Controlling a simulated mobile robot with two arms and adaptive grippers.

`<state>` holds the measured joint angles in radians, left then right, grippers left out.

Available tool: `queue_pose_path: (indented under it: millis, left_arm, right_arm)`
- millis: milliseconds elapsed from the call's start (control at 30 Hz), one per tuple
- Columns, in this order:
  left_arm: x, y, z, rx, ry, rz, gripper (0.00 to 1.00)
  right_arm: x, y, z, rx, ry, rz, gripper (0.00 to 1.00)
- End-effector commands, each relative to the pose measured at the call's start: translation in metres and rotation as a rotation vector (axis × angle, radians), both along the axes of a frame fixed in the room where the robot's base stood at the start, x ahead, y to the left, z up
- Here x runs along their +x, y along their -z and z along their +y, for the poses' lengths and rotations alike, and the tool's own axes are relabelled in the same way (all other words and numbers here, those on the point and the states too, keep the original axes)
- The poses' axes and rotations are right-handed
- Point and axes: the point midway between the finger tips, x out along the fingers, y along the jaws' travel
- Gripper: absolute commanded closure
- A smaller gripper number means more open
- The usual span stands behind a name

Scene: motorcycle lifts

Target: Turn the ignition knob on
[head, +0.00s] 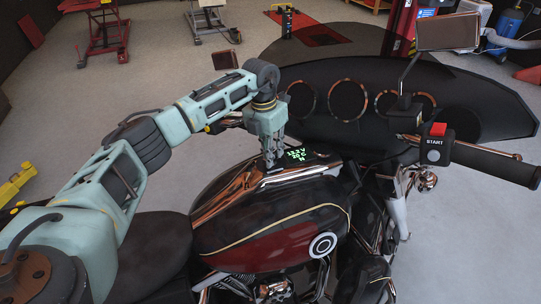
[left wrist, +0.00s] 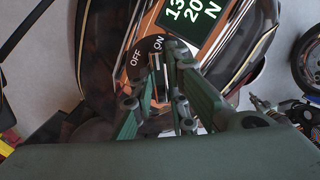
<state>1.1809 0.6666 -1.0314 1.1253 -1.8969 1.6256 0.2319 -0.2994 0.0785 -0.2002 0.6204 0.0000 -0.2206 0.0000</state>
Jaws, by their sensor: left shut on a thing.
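The ignition knob's black dial (left wrist: 148,47) shows in the left wrist view on the copper-coloured tank console, with OFF on its left and ON on its right. My left gripper (left wrist: 160,78) is shut on the knob at the dial's lower part; the fingers hide most of it, so its exact angle is hard to tell. In the head view my left gripper (head: 271,158) points down onto the console on top of the tank, and the knob is hidden under the fingertips. My right gripper is not in view.
A lit green display (head: 299,154) lies right beside the gripper. The motorcycle's dark fairing (head: 330,105) with round gauges stands beyond it. A red START switch (head: 437,130) sits by the right handlebar grip (head: 497,165). Red lifts (head: 103,30) stand farther back on open floor.

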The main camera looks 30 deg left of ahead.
Motion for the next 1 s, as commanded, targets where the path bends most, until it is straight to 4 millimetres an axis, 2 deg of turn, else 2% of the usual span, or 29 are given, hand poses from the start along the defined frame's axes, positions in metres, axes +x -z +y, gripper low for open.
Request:
queue_pose_path:
  millis: [300, 733, 767, 933, 1000]
  left_arm:
    - [0.0011, -0.0018, 0.0007, -0.006, 0.082, -0.010, 1.00]
    - [0.0012, -0.0025, 0.0009, -0.006, 0.090, -0.011, 1.00]
    - [0.0012, -0.0025, 0.0009, -0.006, 0.090, -0.011, 0.84]
    - [0.0009, -0.0018, 0.0007, -0.005, 0.089, -0.010, 0.69]
    - [0.0007, -0.0014, 0.0006, -0.006, 0.089, -0.009, 0.67]
  right_arm:
    - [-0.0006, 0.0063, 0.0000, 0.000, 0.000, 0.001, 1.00]
    - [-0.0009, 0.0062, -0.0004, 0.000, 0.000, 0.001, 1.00]
    - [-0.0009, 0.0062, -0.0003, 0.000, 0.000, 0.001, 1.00]
    - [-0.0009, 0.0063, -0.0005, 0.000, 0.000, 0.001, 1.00]
    - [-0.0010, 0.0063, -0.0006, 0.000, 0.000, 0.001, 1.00]
